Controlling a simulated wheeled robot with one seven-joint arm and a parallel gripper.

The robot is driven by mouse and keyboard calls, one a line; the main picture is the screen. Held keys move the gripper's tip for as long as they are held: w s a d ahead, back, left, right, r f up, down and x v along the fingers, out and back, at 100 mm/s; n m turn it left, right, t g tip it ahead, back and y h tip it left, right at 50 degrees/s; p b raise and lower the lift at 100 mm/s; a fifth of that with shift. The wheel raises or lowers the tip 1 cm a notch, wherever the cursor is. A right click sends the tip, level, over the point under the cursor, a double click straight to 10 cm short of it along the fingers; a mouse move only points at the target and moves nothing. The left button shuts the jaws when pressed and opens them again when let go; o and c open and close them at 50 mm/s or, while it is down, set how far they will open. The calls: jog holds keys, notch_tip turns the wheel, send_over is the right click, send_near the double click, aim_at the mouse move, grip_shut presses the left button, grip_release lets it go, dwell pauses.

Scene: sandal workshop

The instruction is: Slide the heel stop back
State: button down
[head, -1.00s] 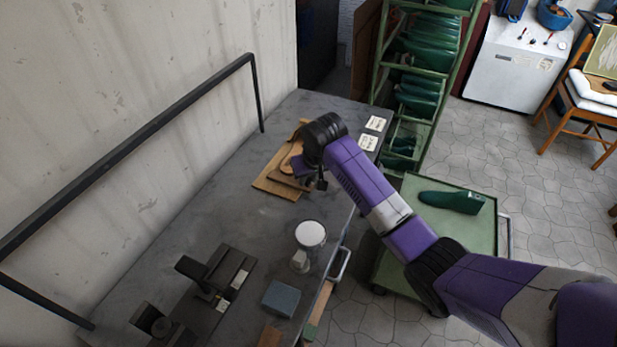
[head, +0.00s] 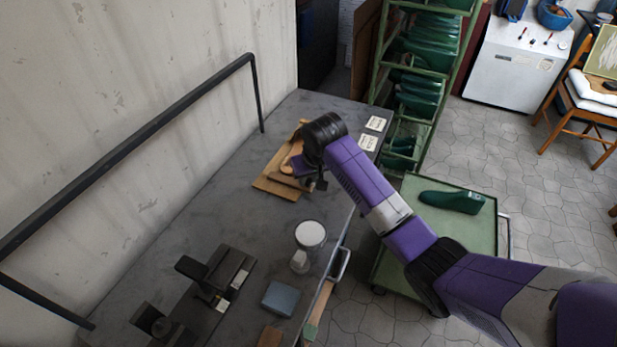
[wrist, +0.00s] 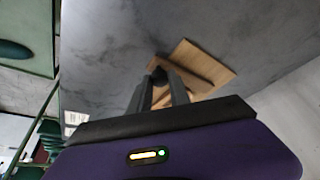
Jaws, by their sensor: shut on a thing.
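The wooden board (head: 270,187) lies flat on the far part of the grey bench, with a curved tan wooden piece (head: 293,158) on it, partly behind my arm. It also shows in the wrist view (wrist: 214,63), with a brown wooden piece across it. My gripper (wrist: 161,76) reaches over this board. Its two dark fingers are close together and shut on a small dark rounded part, which appears to be the heel stop's grip. The fingers and my wrist hide most of the heel stop, so its exact place along the board cannot be told.
On the bench (head: 225,200) stand a white-topped container (head: 310,233), a blue-grey block (head: 281,298) and a dark metal fixture (head: 218,277). Paper labels (head: 370,142) lie near the far right edge. A green cart (head: 455,230) carries a green last (head: 452,201). A rail runs along the wall.

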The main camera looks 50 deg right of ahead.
jog(key=a+p, duration=0.1)
jog(key=s+a+p, duration=0.1)
jog(key=a, duration=0.1)
jog(key=shift+a+r+p, duration=0.15)
jog(key=shift+a+p, duration=0.1)
jog(key=shift+p, duration=0.05)
jog(key=shift+s+a+f, duration=0.2)
jog(key=shift+s+a, duration=0.05)
jog(key=shift+a, duration=0.25)
jog(key=c, duration=1.2)
grip_release()
jog(key=shift+c, duration=0.2)
jog(key=shift+s+r, duration=0.1)
jog(key=shift+r, duration=0.2)
jog(key=v, duration=0.7)
